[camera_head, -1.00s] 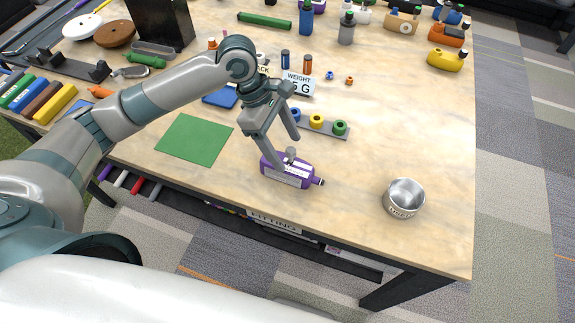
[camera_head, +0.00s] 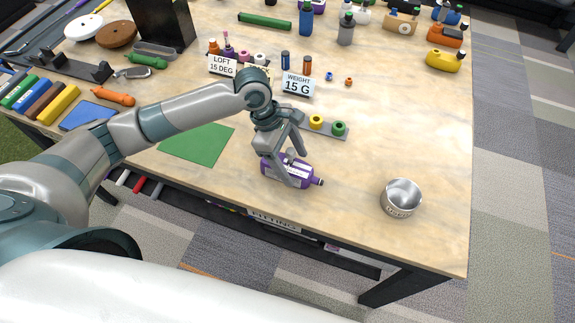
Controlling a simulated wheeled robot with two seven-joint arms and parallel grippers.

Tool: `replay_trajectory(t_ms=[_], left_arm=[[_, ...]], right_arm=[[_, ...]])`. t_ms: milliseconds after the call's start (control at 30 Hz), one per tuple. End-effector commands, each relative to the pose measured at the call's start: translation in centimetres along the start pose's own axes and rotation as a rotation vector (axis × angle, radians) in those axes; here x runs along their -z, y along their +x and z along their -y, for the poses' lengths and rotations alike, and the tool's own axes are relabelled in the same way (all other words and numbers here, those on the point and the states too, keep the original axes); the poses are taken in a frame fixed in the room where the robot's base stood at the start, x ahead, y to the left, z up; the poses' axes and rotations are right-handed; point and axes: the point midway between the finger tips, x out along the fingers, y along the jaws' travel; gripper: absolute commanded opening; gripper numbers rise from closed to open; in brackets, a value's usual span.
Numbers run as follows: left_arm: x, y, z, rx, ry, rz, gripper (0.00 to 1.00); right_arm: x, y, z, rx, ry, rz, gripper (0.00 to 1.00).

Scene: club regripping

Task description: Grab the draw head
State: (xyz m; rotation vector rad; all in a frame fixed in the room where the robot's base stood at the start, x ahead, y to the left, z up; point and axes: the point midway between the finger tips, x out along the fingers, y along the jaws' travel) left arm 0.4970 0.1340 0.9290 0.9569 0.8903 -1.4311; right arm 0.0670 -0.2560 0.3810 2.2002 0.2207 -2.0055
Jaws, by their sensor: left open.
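A purple object with a white label (camera_head: 272,170) and a narrow dark end at its right lies on the table near the front edge. It may be a bottle or a head; I cannot read its label. My left gripper (camera_head: 294,167) is open and pointed down over it, one finger across its near side and the other behind it. I cannot tell whether the fingers touch it. Several head-like pieces lie at the back right: a yellow one (camera_head: 443,60), an orange one (camera_head: 446,34) and a tan one (camera_head: 400,22). No readable mark names the draw head. My right gripper is not in view.
A metal bowl (camera_head: 402,198) stands at the front right. A grey strip (camera_head: 328,130) with coloured rings lies just behind the gripper. A green mat (camera_head: 195,144) lies to its left. Cards read "WEIGHT 15 G" (camera_head: 297,84) and "LOFT 15 DEG" (camera_head: 221,66). The table's right middle is clear.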

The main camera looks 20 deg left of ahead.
Motion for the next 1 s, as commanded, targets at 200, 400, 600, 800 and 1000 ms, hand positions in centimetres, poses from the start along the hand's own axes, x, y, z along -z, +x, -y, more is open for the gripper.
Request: replay_trajectory(t_ms=[200,400,600,800,1000], left_arm=[[0.0,1.5,0.1,0.0,0.0,0.0,0.67],[0.0,1.6,0.0,-0.001,0.0,0.0,0.67],[0.0,1.5,0.0,-0.001,0.0,0.0,0.67],[0.0,1.5,0.0,-0.001,0.0,0.0,0.28],[0.0,1.5,0.0,-0.001,0.001,0.0,0.19]], right_arm=[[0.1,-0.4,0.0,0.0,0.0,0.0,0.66],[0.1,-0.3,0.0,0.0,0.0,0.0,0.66],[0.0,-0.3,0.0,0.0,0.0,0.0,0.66],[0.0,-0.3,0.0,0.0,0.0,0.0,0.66],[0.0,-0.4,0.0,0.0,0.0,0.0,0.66]])
